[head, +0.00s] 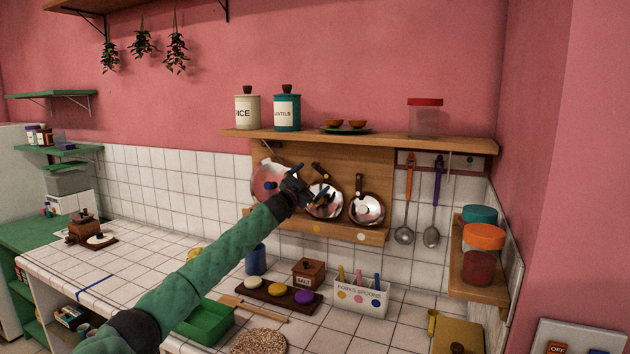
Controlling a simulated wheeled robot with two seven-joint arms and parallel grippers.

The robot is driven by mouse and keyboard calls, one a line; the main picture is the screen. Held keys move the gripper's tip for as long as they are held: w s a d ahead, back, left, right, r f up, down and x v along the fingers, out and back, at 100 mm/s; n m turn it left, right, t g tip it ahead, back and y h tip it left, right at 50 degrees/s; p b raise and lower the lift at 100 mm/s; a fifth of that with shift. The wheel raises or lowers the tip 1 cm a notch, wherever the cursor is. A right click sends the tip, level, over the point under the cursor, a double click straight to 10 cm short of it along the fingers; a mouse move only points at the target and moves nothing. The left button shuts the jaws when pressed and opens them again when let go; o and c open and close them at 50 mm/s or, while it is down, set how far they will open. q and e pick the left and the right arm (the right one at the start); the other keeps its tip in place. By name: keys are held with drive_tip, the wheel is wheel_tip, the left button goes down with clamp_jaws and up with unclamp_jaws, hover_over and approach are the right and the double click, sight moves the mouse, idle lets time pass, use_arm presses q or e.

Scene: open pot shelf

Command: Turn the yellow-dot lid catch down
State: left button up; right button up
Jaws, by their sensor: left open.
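The wooden lid rack (385,190) hangs on the tiled wall under the shelf and holds three shiny round lids. The yellow dot (317,228) is on its lower rail, under the middle lid (322,211). A small dark catch (320,171) sits tilted above that lid. Another catch (359,182) stands about upright above the right lid (367,210). My left gripper (304,184) is open in front of the rack, between the left lid (268,178) and the middle lid. It hides part of both. I cannot tell whether it touches anything. My right gripper is out of view.
Canisters and a jar (425,118) stand on the shelf above. Ladles (404,235) hang to the right. On the counter below are a salt box (309,272), a dark tray with coloured discs (263,291), a spoon holder (359,299) and a green tray (208,324).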

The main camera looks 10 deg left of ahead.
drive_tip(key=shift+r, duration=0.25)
